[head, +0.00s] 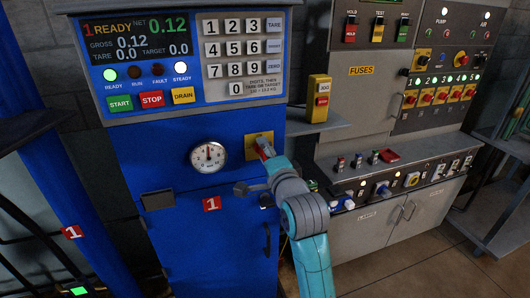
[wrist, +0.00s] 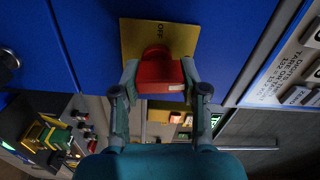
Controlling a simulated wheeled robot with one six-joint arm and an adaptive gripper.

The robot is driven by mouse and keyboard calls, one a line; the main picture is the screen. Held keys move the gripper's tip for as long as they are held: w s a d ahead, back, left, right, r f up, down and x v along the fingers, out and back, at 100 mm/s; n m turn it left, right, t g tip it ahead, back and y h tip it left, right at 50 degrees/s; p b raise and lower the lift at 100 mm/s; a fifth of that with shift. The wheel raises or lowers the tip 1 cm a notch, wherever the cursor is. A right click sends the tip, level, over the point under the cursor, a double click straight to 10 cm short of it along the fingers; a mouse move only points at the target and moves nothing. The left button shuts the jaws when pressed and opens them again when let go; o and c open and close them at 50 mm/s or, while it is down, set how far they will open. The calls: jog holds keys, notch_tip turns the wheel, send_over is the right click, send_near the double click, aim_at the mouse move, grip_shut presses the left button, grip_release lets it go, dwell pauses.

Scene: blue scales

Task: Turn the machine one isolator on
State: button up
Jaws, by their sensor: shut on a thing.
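The machine one isolator is a red handle (head: 265,147) on a yellow plate (head: 250,147), on the front of the blue machine (head: 235,200) right of a round dial. In the wrist view the red handle (wrist: 160,72) stands out from the yellow plate (wrist: 182,38), where OFF is readable. My gripper (wrist: 160,80) has one finger on each side of the handle and is shut on it. It also shows in the head view (head: 267,158), reaching in from below. Part of the handle is hidden by the fingers there.
The machine's display panel (head: 139,40) reads 1 READY and NET 0.12; its READY and STEADY lamps are lit. A yellow push-button box (head: 319,98) stands close on the right. A grey console (head: 400,170) with switches and a fuse panel (head: 361,70) are farther right.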

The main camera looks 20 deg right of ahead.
jog(key=shift+f+m, duration=0.1)
jog(key=shift+m, duration=0.6)
jog(key=o, duration=1.1)
jog(key=shift+o, duration=0.2)
jog(key=s, duration=1.2)
